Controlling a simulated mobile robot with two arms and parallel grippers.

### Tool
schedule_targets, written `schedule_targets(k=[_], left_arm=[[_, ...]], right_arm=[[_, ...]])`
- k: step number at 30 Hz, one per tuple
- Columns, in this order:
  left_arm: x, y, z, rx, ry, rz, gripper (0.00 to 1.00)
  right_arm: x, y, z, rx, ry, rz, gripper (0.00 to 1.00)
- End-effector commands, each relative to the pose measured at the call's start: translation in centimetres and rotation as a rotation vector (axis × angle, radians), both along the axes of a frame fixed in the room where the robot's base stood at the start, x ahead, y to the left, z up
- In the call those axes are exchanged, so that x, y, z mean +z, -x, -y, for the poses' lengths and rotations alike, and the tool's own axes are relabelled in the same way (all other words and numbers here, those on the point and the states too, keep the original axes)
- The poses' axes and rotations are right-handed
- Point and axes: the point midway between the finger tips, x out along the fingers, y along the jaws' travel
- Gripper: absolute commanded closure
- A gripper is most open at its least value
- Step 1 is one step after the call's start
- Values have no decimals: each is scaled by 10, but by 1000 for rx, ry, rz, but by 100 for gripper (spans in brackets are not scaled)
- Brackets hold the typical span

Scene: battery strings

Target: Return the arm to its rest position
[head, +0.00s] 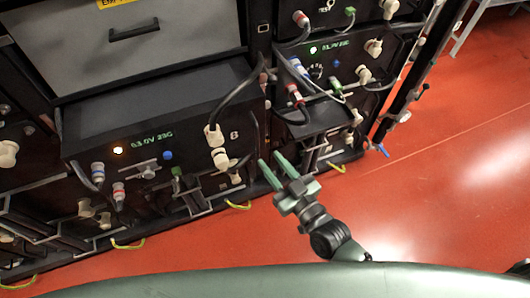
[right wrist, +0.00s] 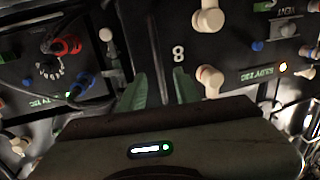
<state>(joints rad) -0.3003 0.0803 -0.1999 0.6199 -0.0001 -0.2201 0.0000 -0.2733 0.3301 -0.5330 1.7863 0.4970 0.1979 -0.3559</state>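My right gripper (head: 270,159) is in the lower middle of the head view, in front of the gap between two black battery units. Its two green fingers point up and left toward the racks and stand apart with nothing between them. In the right wrist view the gripper (right wrist: 158,80) also shows its fingers apart and empty, on either side of a dark gap between panels. My left gripper is in neither view.
A black unit (head: 160,110) with a lit display and pale plugs stands left of the gripper. Another black unit (head: 345,62) with cables stands at the upper right. A grey drawer (head: 140,50) is above. Red floor (head: 440,170) is open at the right.

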Motion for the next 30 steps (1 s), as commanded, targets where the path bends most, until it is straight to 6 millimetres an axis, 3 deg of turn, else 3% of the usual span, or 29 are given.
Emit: schedule_targets(k=[19, 22, 26, 30], left_arm=[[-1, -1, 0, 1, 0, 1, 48], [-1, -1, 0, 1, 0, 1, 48], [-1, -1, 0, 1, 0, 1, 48], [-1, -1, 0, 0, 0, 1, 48]], right_arm=[[0, 7, 4, 0, 0, 0, 68], [-10, 6, 6, -5, 11, -18, 68], [-60, 6, 20, -29, 71, -109, 68], [-155, 20, 51, -75, 179, -298, 68]])
